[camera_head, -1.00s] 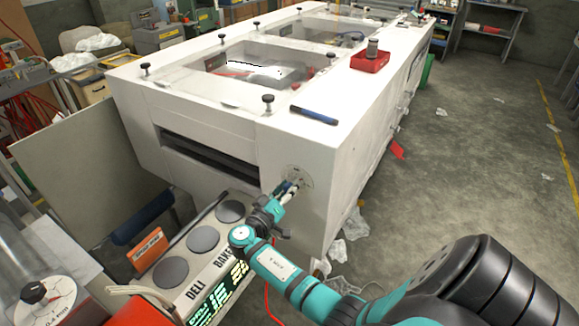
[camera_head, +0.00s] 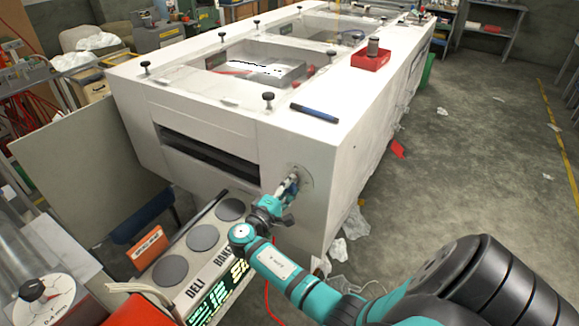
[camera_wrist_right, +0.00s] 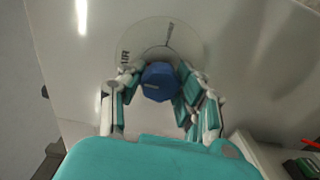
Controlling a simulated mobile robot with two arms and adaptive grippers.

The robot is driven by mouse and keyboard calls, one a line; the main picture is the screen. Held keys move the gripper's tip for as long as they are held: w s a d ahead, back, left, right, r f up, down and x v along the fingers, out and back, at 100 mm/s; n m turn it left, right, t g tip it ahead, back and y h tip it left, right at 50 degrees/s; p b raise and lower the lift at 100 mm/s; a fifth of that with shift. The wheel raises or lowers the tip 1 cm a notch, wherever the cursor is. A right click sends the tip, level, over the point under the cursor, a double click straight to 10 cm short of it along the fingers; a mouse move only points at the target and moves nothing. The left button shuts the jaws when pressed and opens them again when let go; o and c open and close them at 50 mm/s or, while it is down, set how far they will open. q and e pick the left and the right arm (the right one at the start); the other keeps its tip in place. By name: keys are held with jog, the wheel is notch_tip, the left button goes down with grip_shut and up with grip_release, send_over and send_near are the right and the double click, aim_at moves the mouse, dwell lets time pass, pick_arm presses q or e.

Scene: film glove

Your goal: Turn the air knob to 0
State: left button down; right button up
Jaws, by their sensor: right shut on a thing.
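The air knob is blue and many-sided, and it shows in the right wrist view (camera_wrist_right: 158,80). It sits on a round pale dial plate (camera_wrist_right: 185,38) marked with letters that look like AIR. In the head view the dial plate (camera_head: 306,177) is on the front face of the white machine (camera_head: 345,165). My right gripper (camera_head: 291,187) is at the plate. In the wrist view its fingers (camera_wrist_right: 153,88) stand on both sides of the knob and are shut on it. The knob's exact setting is not readable. My left gripper is not in view.
A hot plate unit (camera_head: 188,255) with round dark plates stands below and left of my right gripper. A white dial with a dark knob (camera_head: 33,290) is at the lower left. Crumpled plastic (camera_head: 355,222) lies beside the machine. The floor to the right is mostly clear.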

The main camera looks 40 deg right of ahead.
jog(key=shift+n, duration=0.3)
dwell(0.4)
jog(key=o, duration=1.2)
jog(key=shift+a, duration=0.1)
jog(key=v, duration=1.2)
